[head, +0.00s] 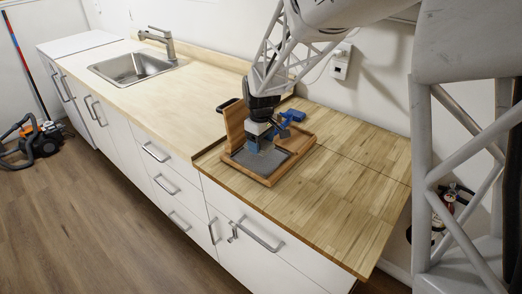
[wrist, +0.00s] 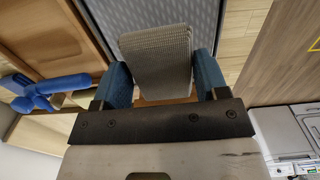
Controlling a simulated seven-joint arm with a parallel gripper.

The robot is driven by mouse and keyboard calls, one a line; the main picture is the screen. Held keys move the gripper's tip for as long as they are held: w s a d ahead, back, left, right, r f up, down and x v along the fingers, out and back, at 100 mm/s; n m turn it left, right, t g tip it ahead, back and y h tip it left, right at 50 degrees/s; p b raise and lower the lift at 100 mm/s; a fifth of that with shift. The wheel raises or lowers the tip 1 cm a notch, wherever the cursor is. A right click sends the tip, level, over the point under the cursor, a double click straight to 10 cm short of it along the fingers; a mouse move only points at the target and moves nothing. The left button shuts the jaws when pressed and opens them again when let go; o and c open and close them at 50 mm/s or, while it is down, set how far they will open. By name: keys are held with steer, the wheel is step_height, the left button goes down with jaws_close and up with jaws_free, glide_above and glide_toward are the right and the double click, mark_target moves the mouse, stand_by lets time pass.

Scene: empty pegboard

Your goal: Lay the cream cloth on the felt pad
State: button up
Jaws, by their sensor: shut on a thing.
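My gripper (head: 252,144) is over the wooden tray, its blue fingers pointing down. In the wrist view my gripper (wrist: 160,78) is shut on the cream cloth (wrist: 157,52), a folded, woven, greyish-cream piece between the two fingers. The grey felt pad (head: 262,161) lies in the tray; it also shows behind the cloth in the wrist view (wrist: 205,18). The cloth appears over the pad, but I cannot tell whether it touches. In the head view the cloth cannot be made out clearly beside the fingers.
The wooden tray (head: 279,174) has a raised rim and an upright wooden panel (head: 234,121) at its left. A blue object (head: 291,116) is close behind the gripper at the tray's far side. The counter (head: 345,178) to the right is clear. A sink (head: 138,68) is far left.

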mark_target(261, 143)
steer(key=shift+f, duration=0.1)
steer(key=shift+f, duration=1.65)
steer(key=shift+f, duration=0.15)
steer(key=o, duration=0.9)
step_height(261, 143, up, 12)
steer(key=shift+r, duration=0.15)
